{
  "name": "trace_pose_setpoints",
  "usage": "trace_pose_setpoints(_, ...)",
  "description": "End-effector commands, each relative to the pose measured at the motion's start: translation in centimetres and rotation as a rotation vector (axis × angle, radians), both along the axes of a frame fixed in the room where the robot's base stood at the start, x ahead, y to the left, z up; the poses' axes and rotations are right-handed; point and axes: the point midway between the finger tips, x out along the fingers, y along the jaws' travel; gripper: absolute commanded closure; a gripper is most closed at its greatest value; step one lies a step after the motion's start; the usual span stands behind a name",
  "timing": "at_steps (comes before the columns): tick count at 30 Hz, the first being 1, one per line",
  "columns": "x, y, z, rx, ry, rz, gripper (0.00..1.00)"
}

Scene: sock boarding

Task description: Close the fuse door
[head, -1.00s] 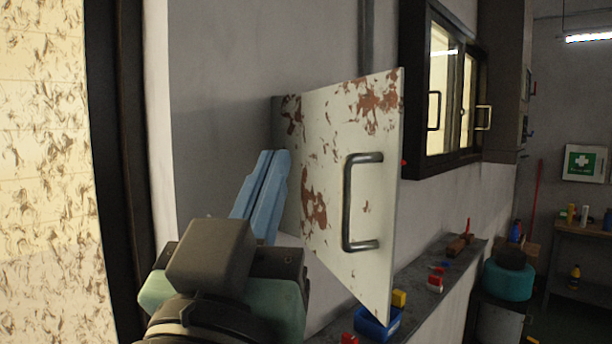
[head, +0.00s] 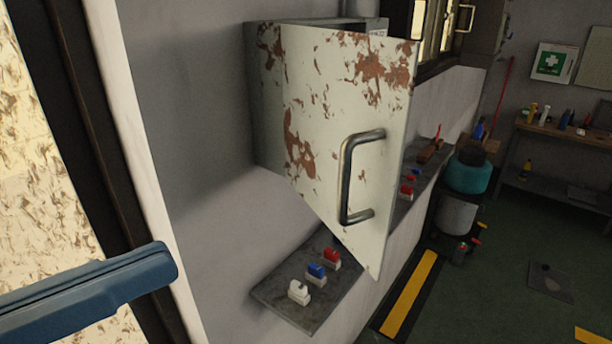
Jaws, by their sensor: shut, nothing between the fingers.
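The fuse door (head: 340,110) is a pale panel with rusty, peeling patches, hinged on a grey fuse box (head: 262,100) on the wall. It stands open, swung out from the box, with its outer face towards me. A dark metal bar handle (head: 350,180) sits near its free right edge. The inside of the box is mostly hidden behind the door. My gripper (head: 170,265) shows as blue fingers at the lower left. It is shut and empty, left of and apart from the door and its handle.
Below the door a grey wall shelf (head: 280,308) carries small white, blue and red pieces. A dark window frame (head: 435,60) is behind the door to the right. A teal round container (head: 470,172) and a workbench (head: 565,135) stand farther right. The green floor at right is largely clear.

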Motion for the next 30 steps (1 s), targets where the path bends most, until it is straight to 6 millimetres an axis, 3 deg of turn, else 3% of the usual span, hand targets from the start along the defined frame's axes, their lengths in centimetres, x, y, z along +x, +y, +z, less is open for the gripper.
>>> trace_pose_setpoints(18,7.4,-9.2,0.2,-0.003,0.003,-0.002,1.00)
trace_pose_setpoints(30,8.4,-10.3,-0.2,-0.001,0.002,0.001,1.00)
